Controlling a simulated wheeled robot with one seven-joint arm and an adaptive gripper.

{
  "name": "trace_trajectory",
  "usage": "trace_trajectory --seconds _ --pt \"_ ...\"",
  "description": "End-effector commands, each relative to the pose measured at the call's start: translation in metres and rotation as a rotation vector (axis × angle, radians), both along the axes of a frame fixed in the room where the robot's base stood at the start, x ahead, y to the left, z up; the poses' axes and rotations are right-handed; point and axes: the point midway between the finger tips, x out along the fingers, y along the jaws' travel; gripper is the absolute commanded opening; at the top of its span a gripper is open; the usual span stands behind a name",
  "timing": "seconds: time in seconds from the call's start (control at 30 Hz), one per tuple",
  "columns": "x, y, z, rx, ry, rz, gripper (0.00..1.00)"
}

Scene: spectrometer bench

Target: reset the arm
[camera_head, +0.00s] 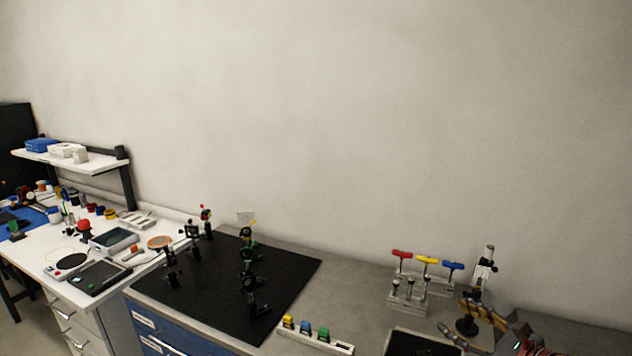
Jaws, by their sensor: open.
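The rest of my arm is out of view.
A rack (408,291) holds red, yellow and blue T-handled tools. A strip (340,347) with small coloured blocks lies at the front. Optics on posts stand on a black board (295,270). A white bench (150,262) with a shelf (90,163) is at left.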

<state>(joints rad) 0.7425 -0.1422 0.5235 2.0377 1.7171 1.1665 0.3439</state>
Motion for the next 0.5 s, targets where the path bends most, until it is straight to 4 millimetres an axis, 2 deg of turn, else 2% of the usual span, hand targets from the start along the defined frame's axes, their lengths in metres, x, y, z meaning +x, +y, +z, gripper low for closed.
trace_trajectory --seconds 0.03,0.1,0.17,0.23,0.3,0.4,0.5 --pt "-0.008 0.034 0.006 -0.083 0.005 0.092 0.51" --pt "-0.026 0.08 0.009 -0.216 0.016 0.234 0.51" --pt "-0.048 0.117 0.008 -0.345 0.022 0.36 0.51" --pt "-0.077 0.152 0.005 -0.509 0.021 0.511 0.51" --pt "-0.108 0.178 0.0 -0.675 0.011 0.654 0.51" --pt "-0.152 0.199 -0.007 -0.922 -0.017 0.844 0.51" --pt "-0.191 0.204 -0.011 -1.18 -0.06 1.017 0.51"
